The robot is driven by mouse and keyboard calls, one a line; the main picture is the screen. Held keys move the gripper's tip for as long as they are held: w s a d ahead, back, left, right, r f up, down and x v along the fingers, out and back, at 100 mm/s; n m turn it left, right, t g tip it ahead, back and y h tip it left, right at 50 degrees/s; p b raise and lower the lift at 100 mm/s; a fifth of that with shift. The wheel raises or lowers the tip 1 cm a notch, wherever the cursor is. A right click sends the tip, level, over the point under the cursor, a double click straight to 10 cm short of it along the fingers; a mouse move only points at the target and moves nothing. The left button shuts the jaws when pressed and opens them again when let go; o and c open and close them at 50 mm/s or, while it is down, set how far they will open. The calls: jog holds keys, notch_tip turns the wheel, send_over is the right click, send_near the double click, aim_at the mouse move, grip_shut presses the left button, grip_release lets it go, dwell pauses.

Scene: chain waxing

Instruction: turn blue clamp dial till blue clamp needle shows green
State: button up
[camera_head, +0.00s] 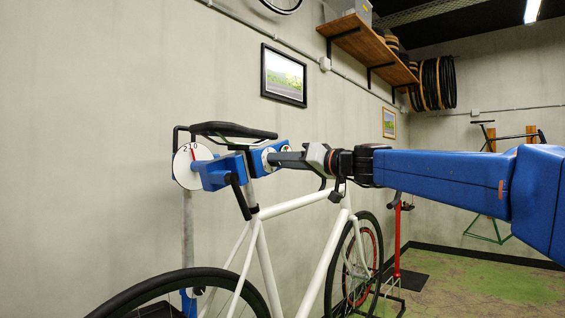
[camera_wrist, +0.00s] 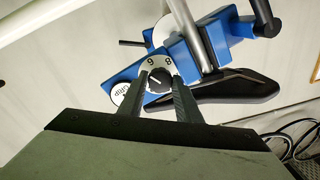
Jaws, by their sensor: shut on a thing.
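The blue clamp (camera_head: 220,172) holds the white bicycle by its seat post area, below the black saddle (camera_head: 235,131). In the wrist view the blue clamp (camera_wrist: 188,53) carries a dark dial knob (camera_wrist: 157,82) with a white pointer line, in front of a pale numbered ring. My gripper (camera_wrist: 161,88) has a finger on either side of the knob and is shut on it. A white round gauge marked GRIP (camera_wrist: 119,93) sits beside the dial at left; I cannot make out its needle or any green. In the head view my gripper (camera_head: 276,160) hides most of the dial.
A white disc with a red needle and numbers (camera_head: 188,166) is on the clamp's left end. A black clamp lever (camera_head: 239,196) hangs below. The white frame (camera_head: 300,205) lies under my arm.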

jog(key=shift+f, duration=0.1)
jog(key=o, duration=1.1)
jog(key=shift+c, duration=0.2)
jog(key=v, duration=1.7)
jog(key=shift+s, duration=0.2)
jog(key=shift+d, duration=0.1)
jog(key=s+f+m+g+h, duration=0.2)
jog(key=s+f+h, duration=0.35)
jog(key=f, duration=0.95)
jog(key=s+d+f+m+g+h, duration=0.1)
jog(key=s+d+f+h, duration=0.2)
jog(key=s+d+f, duration=0.3)
jog(key=s+d+f+m+g+h, duration=0.1)
jog(key=s+d+f, duration=0.5)
jog(key=f, duration=1.1)
jog(key=s+d+f+m+g+h, duration=0.1)
jog(key=s+d+f+h, duration=0.4)
jog(key=s+f, duration=0.7)
jog(key=shift+s+d+m+h, duration=0.3)
jog(key=shift+d+m, duration=0.25)
jog(key=shift+m, duration=0.35)
